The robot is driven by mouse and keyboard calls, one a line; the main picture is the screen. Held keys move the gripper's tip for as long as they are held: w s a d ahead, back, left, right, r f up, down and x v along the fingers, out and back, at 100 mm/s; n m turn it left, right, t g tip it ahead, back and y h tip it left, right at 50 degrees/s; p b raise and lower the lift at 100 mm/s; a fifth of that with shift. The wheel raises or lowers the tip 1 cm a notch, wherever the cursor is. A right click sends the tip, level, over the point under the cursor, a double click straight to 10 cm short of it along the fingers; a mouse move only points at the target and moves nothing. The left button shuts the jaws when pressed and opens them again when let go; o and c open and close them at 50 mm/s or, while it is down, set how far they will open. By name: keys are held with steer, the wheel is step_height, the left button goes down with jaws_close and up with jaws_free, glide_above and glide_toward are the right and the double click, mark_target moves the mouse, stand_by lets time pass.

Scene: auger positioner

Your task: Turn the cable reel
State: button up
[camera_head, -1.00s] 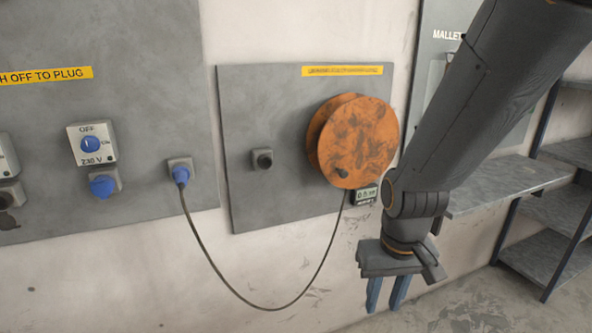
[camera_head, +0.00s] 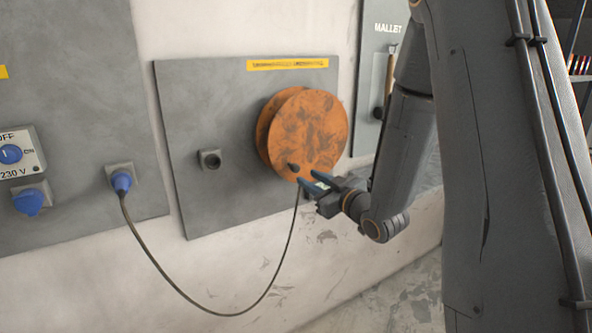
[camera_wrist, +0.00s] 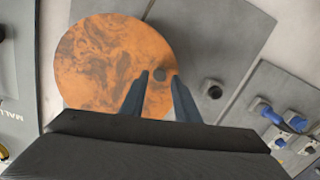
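The orange cable reel (camera_head: 312,125), with dark worn patches, is mounted on a grey wall panel. In the wrist view the fingers (camera_wrist: 158,80) are apart, with no visible grip on the knob. A dark cable (camera_head: 262,290) hangs from below the reel to a blue plug (camera_head: 121,181) in a wall socket.
An empty dark socket (camera_head: 210,160) sits left of the reel on the same panel. A 230 V switch box (camera_head: 20,152) is on the far left panel. A mallet (camera_head: 389,80) hangs on a board at right. Open floor lies below.

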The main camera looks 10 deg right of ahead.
mark_target(297, 169)
steer(key=x, duration=0.2)
steer(key=p+x, duration=0.1)
steer(key=x, duration=0.2)
steer(key=r+p+x, duration=0.1)
steer(key=x, duration=0.1)
steer(key=shift+w+a, duration=0.25)
steer(key=shift+w, duration=0.1)
jaws_close()
